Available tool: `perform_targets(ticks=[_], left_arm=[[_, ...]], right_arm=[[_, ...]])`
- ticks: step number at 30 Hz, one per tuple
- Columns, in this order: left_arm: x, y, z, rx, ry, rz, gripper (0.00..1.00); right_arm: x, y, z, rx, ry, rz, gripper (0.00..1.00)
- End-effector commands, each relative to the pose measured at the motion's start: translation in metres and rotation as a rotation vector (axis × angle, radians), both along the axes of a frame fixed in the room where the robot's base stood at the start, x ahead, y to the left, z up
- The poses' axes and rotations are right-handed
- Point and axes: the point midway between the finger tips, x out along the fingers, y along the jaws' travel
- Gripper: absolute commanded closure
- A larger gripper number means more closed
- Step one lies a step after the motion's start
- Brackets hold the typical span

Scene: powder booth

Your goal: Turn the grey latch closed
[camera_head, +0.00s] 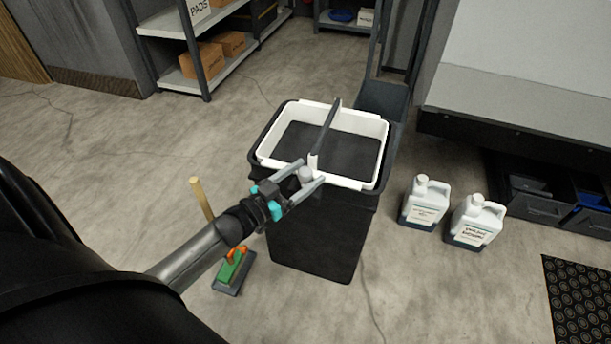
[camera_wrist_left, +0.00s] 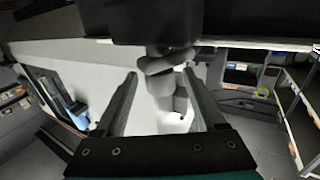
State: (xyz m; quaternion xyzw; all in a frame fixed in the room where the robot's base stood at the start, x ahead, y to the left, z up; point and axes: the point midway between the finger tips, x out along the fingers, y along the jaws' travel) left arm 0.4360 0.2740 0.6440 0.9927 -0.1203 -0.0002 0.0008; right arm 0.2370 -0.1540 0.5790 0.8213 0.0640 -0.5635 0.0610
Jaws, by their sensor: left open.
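The grey latch (camera_head: 305,175) is a small rounded knob at the near edge of the white frame (camera_head: 375,125) on top of a black bin (camera_head: 320,240). My left gripper (camera_head: 311,171) is open, with its two fingers on either side of the latch. In the left wrist view the latch (camera_wrist_left: 163,68) shows between the open fingers (camera_wrist_left: 160,78), with gaps on both sides. I cannot tell whether a finger touches it. A dark grey bar (camera_head: 327,130) runs across the frame from the latch side to the far side. My right gripper is not in view.
Two white jugs (camera_head: 425,202) (camera_head: 475,220) stand right of the bin. A green block with an orange part (camera_head: 232,268) and a wooden handle (camera_head: 201,198) are left of it. Shelves with boxes (camera_head: 203,60) stand behind. A grey bench (camera_head: 520,100) is at right.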

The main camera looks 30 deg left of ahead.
Motion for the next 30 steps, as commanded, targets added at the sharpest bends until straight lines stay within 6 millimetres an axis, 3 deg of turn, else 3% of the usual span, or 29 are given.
perform_targets(ticks=[12, 30], left_arm=[[0.0057, -0.0011, 0.0001, 0.001, 0.001, 0.0, 0.28], [0.0054, -0.0014, 0.0, 0.001, 0.001, 0.0, 0.96]], right_arm=[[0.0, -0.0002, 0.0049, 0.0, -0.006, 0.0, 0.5], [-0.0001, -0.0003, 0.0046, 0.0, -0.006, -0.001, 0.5]])
